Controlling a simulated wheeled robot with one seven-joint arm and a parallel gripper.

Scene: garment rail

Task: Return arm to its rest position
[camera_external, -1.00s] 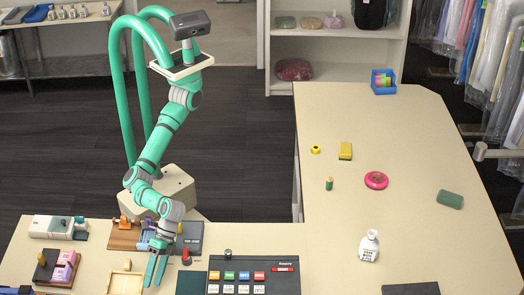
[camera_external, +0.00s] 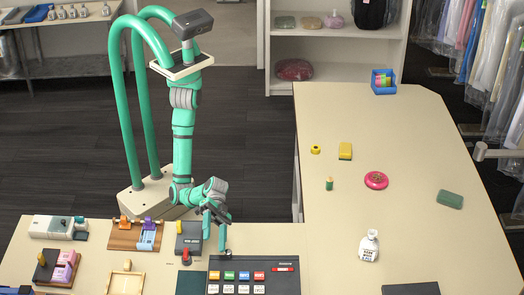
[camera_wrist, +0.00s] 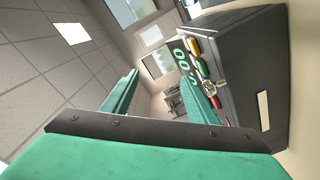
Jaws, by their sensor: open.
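My gripper (camera_external: 214,236) is at the end of my green arm in the external view, low over the front table near the back edge of the black button panel. Its fingers point down and look empty. In the wrist view the two green fingers (camera_wrist: 155,95) stand apart with nothing between them. A dark box with a green digital readout (camera_wrist: 235,75) lies beyond the right finger in that view. My arm's upper link hangs almost straight down, with the elbow bent near the table.
The black button panel (camera_external: 254,289) lies in front of my gripper. A dark grey box (camera_external: 188,230) and a wooden block with rollers (camera_external: 124,240) stand to its left. The right table (camera_external: 330,215) holds a white bottle (camera_external: 369,246), with wide free room around it.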

